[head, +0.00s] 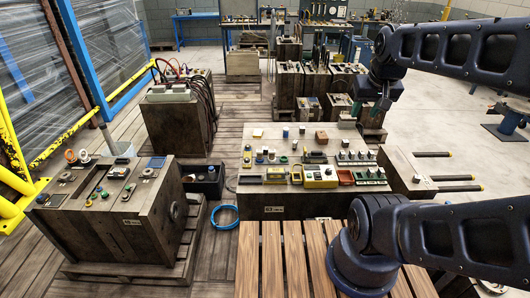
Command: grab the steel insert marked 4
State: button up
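My gripper (366,117) hangs above and behind the right back part of this bench, apart from the small blocks. Its fingers are small and dark here, and I cannot tell whether they are open or shut.
The middle bench (262,134) also bears a brown block (321,137), a yellow box (320,176) and green-based units (370,175). A wooden block with parts (118,220) stands left. A blue hose coil (225,217) lies on the floor. Rods (455,178) project at right.

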jog(key=w+a+f+n+g, duration=0.1)
jog(key=w+a+f+n, duration=0.15)
jog(key=w, duration=0.65)
jog(key=w+a+f+n+g, duration=0.1)
jog(key=w+a+n, duration=0.25)
jog(key=w, duration=0.55)
jog(key=w+a+f+n+g, duration=0.15)
jog(key=w+a, duration=0.25)
jog(key=w, duration=0.5)
jog(key=w+a+f+n, duration=0.3)
jog(key=w+a+f, duration=0.2)
jog(key=f, duration=0.5)
jog(key=w+a+f+n+g+h, duration=0.1)
jog(key=w+a+f+n, duration=0.2)
jog(key=f, duration=0.7)
jog(key=w+a+f+n, duration=0.3)
jog(key=w+a+f, duration=0.5)
jog(key=a+f, duration=0.2)
jog(key=shift+h, duration=0.4)
send_over(265, 148)
notch_tip(265, 148, down, 5)
jog(key=shift+a+r, duration=0.1)
jog(key=shift+f, duration=2.65)
grip_shut()
